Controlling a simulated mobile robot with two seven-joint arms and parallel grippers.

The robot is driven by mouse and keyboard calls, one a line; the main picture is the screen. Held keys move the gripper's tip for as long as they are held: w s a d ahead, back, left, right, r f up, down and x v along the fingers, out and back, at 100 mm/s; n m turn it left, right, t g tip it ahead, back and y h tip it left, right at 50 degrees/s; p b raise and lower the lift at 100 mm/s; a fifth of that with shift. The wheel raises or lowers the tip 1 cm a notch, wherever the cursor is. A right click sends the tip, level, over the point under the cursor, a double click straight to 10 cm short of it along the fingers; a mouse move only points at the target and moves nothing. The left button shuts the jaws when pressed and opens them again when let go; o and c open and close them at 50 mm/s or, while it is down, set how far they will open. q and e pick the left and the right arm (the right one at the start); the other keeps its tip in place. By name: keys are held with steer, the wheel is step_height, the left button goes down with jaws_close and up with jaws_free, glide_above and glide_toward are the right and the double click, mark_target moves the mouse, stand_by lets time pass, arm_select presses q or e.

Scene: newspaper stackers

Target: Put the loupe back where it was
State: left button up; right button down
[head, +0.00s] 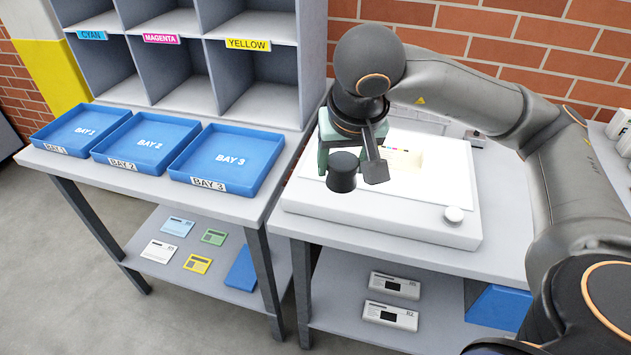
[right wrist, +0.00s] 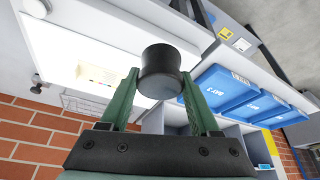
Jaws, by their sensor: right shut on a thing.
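The loupe (head: 342,174) is a short black cylinder. My right gripper (head: 335,150) is shut on it and holds it over the front left part of the white light table (head: 375,219). A print with small colour patches (head: 405,157) lies on the bright panel, partly hidden by my arm. My left gripper is not in view.
Three blue bay trays (head: 222,162) stand on the bench to the left, before a grey pigeonhole rack (head: 262,80). The light table has a round knob (head: 454,215) at its front right. A small grey device (head: 475,138) sits behind it. Lower shelves hold cards and boxes.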

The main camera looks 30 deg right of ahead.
steer(key=w+f, duration=0.2)
steer(key=w+d+f, duration=0.1)
steer(key=w+f, duration=0.1)
steer(key=w, duration=0.1)
steer(key=w+f, duration=0.2)
steer(key=w, duration=0.1)
steer(key=shift+w+d+f+p, duration=0.1)
steer(key=shift+d+f+p, duration=0.1)
steer(key=shift+f+p, duration=0.15)
steer(key=shift+w+f, duration=0.15)
steer(key=x, duration=0.3)
steer(key=shift+s+a+f+p, duration=0.15)
steer(key=shift+s+f+p, duration=0.05)
steer(key=shift+f+p, duration=0.25)
steer(key=shift+f+b, duration=0.25)
steer(key=shift+b, duration=0.05)
steer(key=shift+c, duration=0.6)
jaws_free()
steer(key=shift+r, duration=0.15)
